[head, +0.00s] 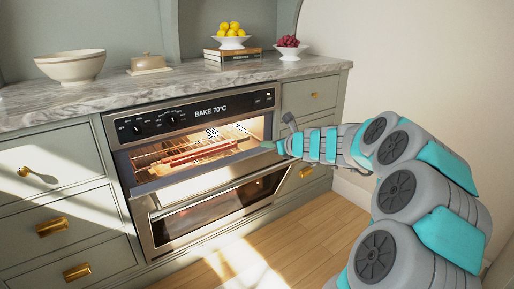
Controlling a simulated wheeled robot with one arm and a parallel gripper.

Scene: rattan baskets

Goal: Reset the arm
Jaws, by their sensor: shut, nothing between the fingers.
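My arm reaches in from the lower right in the head view. My gripper (272,146) is at the right side of the oven opening, in front of the lit cavity. Its fingers look small and dark and are together, with nothing seen between them. The oven (190,165) is built into the grey-green cabinets. Its upper compartment is lit, and its display reads "BAKE 70°C". A wire rack with a reddish-brown item (190,156) on it shows inside; what the item is cannot be told. The oven door (208,190) appears lowered in front of the upper compartment.
The marble counter (150,88) above holds a white bowl (70,68), a covered butter dish (148,63), books (233,54) with a stand of lemons (231,32), and a bowl of red fruit (290,47). Drawers flank the oven. The wooden floor (310,235) in front is clear.

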